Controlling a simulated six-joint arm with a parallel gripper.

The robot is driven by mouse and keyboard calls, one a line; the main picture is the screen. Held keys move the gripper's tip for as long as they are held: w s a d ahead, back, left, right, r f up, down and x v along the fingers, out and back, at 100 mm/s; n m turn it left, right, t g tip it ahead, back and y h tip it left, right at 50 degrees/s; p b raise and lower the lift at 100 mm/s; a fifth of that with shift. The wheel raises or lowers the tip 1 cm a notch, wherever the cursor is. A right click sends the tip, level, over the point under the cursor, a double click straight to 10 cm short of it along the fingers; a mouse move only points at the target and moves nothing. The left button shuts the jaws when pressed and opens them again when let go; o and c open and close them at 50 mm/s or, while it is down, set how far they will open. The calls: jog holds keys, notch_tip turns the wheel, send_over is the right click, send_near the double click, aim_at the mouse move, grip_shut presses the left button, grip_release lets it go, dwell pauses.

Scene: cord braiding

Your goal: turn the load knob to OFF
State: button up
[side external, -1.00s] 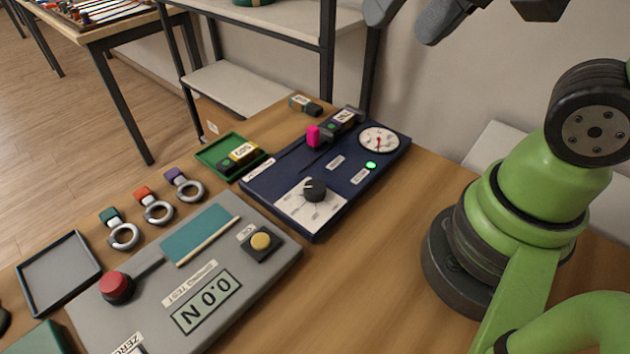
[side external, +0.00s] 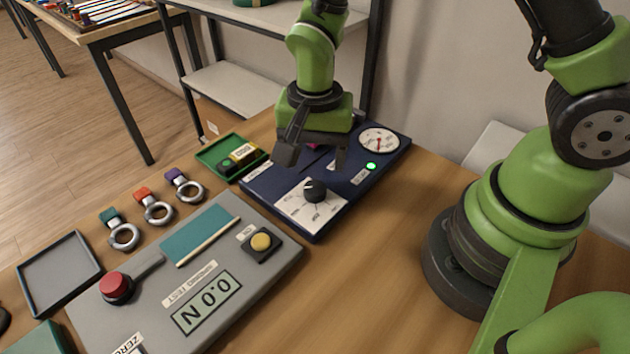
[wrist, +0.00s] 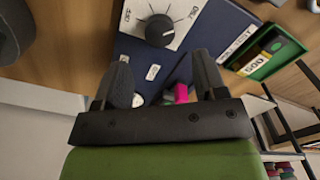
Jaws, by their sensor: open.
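The load knob (side external: 315,191) is black and round with a pale pointer mark, on a white dial plate (side external: 296,207) at the near end of the dark blue panel (side external: 357,185). The knob also shows in the wrist view (wrist: 160,30), beyond the fingertips. My gripper (side external: 313,160) is open and empty above the panel, behind and above the knob, not touching it. Its two dark fingers point down on either side. In the wrist view my gripper (wrist: 163,70) spans the panel.
A round gauge (side external: 380,140) and a lit green lamp (side external: 371,166) sit on the panel. A pink piece (wrist: 181,93) is partly hidden by my gripper. A green tray (side external: 213,152) holds a yellow-labelled block. A grey test unit (side external: 200,275) stands in front.

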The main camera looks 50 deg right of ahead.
aim_at(315, 187)
notch_tip(315, 187, down, 7)
jog(key=shift+r, duration=0.2)
jog(key=c, duration=0.9)
